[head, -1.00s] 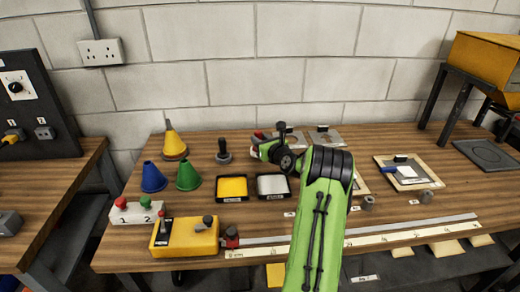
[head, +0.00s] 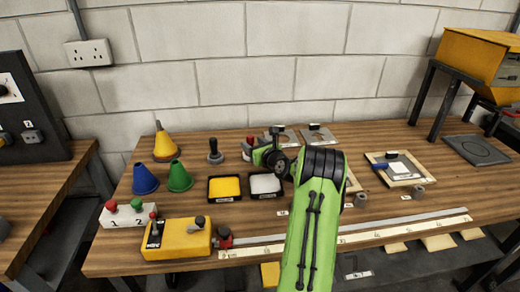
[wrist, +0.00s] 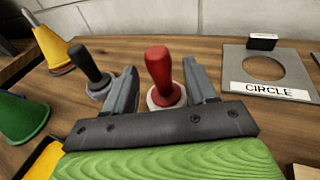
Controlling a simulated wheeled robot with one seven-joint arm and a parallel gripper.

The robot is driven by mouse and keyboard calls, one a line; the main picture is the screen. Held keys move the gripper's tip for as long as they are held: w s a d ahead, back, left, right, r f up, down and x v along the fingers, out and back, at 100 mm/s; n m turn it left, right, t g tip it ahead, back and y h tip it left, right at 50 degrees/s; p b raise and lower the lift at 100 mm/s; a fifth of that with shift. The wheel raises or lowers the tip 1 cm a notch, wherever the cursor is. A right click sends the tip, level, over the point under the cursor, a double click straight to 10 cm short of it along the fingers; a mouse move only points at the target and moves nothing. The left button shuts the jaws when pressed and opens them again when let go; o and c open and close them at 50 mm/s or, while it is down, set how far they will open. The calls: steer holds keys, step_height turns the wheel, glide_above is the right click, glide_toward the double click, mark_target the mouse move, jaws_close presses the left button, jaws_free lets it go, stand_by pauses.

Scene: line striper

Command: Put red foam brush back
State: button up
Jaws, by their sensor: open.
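The red foam brush (wrist: 160,72) stands upright, its red handle up and its round pale base low on the bench. In the head view its red top (head: 249,140) shows just left of my gripper (head: 268,154). In the wrist view my gripper (wrist: 161,84) is open, with one finger at each side of the brush in the picture. I cannot tell whether the fingers touch it. The foam end is hidden. A similar black-handled brush (wrist: 92,68) stands just left of the left finger; it also shows in the head view (head: 215,150).
A circle stencil (wrist: 268,72) lies to the right. Yellow (head: 164,143), blue (head: 145,178) and green (head: 179,177) cones stand left. A yellow tray (head: 224,188) and a white tray (head: 265,185) lie in front. A yellow box (head: 176,238) sits near the front edge.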

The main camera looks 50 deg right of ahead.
steer(key=v, duration=1.1)
steer(key=shift+s, duration=0.1)
steer(key=w+a+r+n+g+y, duration=0.1)
steer(key=a+r+n+g+y, duration=0.2)
steer(key=a+n, duration=1)
steer(key=w+a+r+n+g+y, duration=0.1)
steer(key=a+r+n+g+y, duration=0.25)
steer(key=a+n, duration=0.95)
steer(key=s+a+n+g+h, duration=0.1)
steer(key=s+a+n+g, duration=0.1)
steer(key=s+a+n, duration=0.7)
steer(key=s+a+n+g+h, duration=0.1)
steer(key=s+a+n, duration=0.35)
steer(key=s, duration=0.95)
step_height(320, 180, up, 7)
steer(key=p, duration=0.6)
steer(key=shift+w+d+f, duration=0.2)
steer(key=shift+w+d, duration=0.05)
steer(key=shift+d, duration=0.2)
steer(key=shift+y, duration=0.25)
